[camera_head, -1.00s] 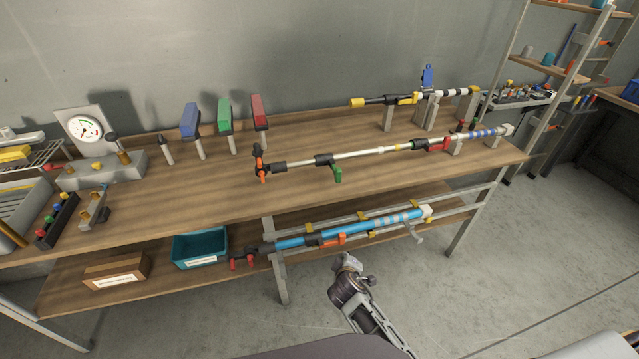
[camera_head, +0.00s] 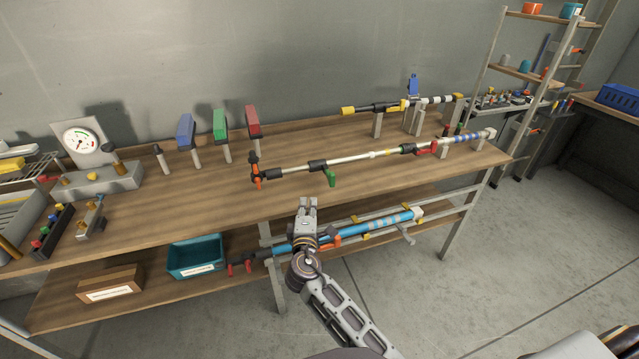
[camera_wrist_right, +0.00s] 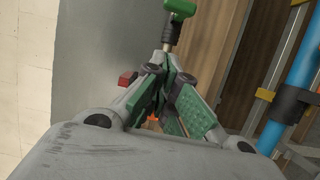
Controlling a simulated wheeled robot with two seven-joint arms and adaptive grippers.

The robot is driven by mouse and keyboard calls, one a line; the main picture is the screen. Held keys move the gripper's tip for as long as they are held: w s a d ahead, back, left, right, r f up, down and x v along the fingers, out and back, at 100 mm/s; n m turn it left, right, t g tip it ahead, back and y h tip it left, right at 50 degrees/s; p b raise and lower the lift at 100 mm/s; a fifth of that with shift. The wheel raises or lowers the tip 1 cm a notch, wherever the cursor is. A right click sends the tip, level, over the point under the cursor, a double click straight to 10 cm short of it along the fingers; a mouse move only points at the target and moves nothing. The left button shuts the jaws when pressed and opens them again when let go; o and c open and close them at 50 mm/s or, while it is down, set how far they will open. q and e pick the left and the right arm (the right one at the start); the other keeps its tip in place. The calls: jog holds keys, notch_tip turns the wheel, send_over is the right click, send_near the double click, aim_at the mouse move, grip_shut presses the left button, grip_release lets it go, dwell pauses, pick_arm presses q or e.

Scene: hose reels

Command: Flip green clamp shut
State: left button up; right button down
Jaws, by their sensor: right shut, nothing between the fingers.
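A pale pole (camera_head: 355,155) lies across the workbench on supports. On it sits a black clamp body (camera_head: 317,166) with a green lever (camera_head: 331,178) hanging down at an angle, standing away from the pole. My right gripper (camera_head: 307,203) is in front of the bench edge, below and left of the green lever, pointing up toward the bench. It is shut and empty, apart from the lever. In the right wrist view its green-padded fingers (camera_wrist_right: 172,92) are close together. A green piece (camera_wrist_right: 180,8) is cut off at the top; I cannot tell which one. My left gripper is out of view.
The pole also carries an orange lever (camera_head: 256,175) at its left end and a red lever (camera_head: 425,148). A blue pole (camera_head: 350,230) lies on the lower shelf behind my right arm. A teal bin (camera_head: 195,257) stands left. The front bench top is clear.

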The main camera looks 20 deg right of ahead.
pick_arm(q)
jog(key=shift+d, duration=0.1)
pick_arm(e)
jog(key=shift+a+r, duration=0.15)
jog(key=shift+w, duration=0.2)
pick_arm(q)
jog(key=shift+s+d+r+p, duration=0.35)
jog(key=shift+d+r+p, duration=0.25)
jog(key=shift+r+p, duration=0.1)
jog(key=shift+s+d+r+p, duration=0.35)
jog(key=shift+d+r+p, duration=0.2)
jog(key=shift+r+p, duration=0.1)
pick_arm(e)
jog(key=w+d, duration=0.7)
jog(key=w, duration=0.2)
jog(key=shift+d, duration=0.1)
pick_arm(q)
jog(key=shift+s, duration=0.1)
pick_arm(e)
jog(key=shift+s+d+n+y, duration=0.1)
jog(key=shift+d+n+y, duration=0.05)
jog(key=shift+n+y, duration=0.15)
